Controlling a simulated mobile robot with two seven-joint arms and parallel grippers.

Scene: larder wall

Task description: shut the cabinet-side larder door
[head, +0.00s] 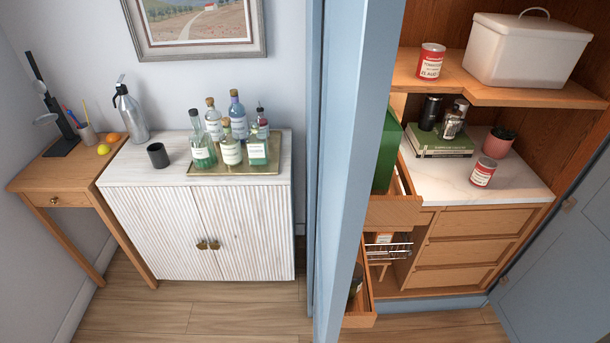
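The larder stands on the right of the head view. The cabinet-side larder door (345,170) is a tall light blue panel, seen nearly edge-on between the white cabinet and the larder shelves. It stands open and hides the left part of the larder. Its handle cannot be made out. The other blue door (563,262) stands open at the far right. Neither of my grippers is in view.
Wooden drawers or racks jut out beside the cabinet-side door, an upper one (393,213) and a lower one (361,318). The white cabinet (150,225) with a bottle tray (205,172) stands left of the door. Wooden floor (200,318) is clear in front.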

